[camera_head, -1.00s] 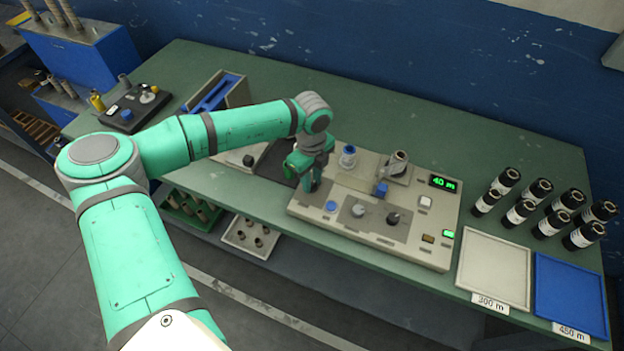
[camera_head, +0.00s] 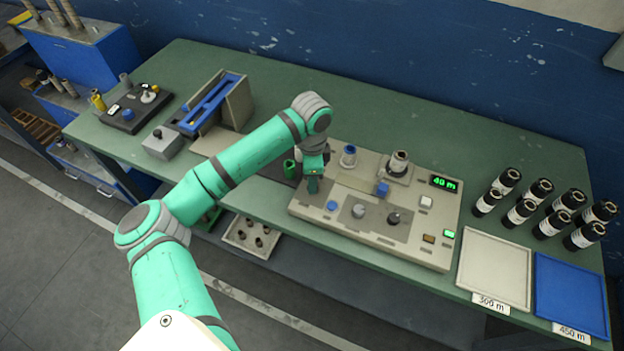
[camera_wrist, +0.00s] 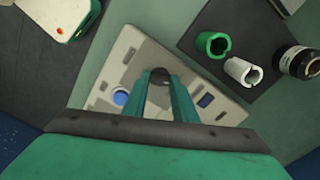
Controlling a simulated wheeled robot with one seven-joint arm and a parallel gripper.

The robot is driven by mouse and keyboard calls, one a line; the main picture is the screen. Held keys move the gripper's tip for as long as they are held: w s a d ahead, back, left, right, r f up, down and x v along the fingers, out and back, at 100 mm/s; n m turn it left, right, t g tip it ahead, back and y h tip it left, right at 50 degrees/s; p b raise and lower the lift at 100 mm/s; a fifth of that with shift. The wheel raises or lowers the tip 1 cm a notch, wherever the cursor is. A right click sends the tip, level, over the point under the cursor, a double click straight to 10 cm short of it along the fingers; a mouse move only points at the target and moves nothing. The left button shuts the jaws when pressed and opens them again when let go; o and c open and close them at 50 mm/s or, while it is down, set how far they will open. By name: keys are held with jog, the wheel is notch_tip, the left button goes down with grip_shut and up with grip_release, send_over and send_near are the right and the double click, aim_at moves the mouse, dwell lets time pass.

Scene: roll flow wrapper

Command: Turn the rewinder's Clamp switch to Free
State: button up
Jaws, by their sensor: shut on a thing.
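The rewinder (camera_head: 420,250) is a beige panel on the green bench, with a green "40 m" display. My gripper (camera_head: 313,188) points down at its left end. In the wrist view, my gripper (camera_wrist: 160,90) is shut on a dark switch knob (camera_wrist: 160,76), beside a blue button (camera_wrist: 121,98) on the rewinder panel (camera_wrist: 122,60). The blue button also shows in the head view (camera_head: 332,206). The knob's marks are too small to read, so its setting cannot be told; in the head view my gripper hides it.
Two more knobs (camera_head: 358,211) (camera_head: 393,218) and a blue block (camera_head: 382,189) are on the panel. A green core (camera_wrist: 213,44) and a white core (camera_wrist: 243,71) stand on a dark mat close by. Several black rolls (camera_head: 549,224) and two trays (camera_head: 497,262) (camera_head: 570,290) are at the right.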

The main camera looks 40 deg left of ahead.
jog(key=shift+s+a+n, duration=0.1)
jog(key=shift+a+n, duration=0.05)
jog(key=shift+n, duration=0.35)
jog(key=o, duration=1)
jog(key=shift+o, duration=0.2)
notch_tip(320, 180, up, 11)
